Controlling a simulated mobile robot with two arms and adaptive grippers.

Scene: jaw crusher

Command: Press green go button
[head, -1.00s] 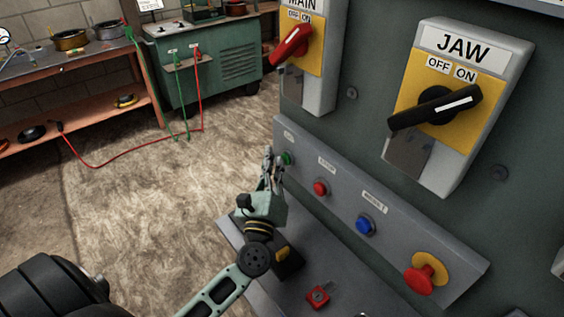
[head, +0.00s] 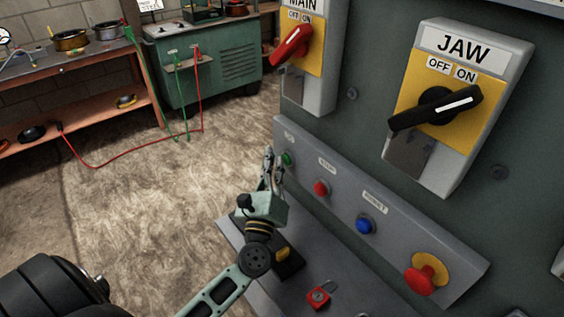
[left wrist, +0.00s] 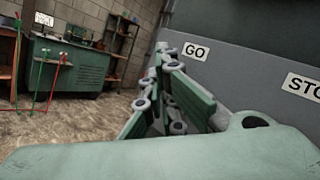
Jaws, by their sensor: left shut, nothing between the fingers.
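The green go button (head: 287,158) is at the left end of the sloped grey button panel (head: 330,199). My left gripper (head: 267,158) is shut and empty, its fingertips just left of the button. I cannot tell from the head view whether they touch it. In the left wrist view the shut fingers (left wrist: 165,90) point toward the panel near the GO label (left wrist: 196,51). The green button itself is hidden there behind the fingers. My right gripper is not in view.
A red stop button (head: 321,188), a blue reset button (head: 365,225) and a red emergency stop (head: 425,274) follow to the right. The MAIN switch (head: 291,45) and JAW switch (head: 436,106) are above. A red padlock (head: 318,296) lies on the lower ledge.

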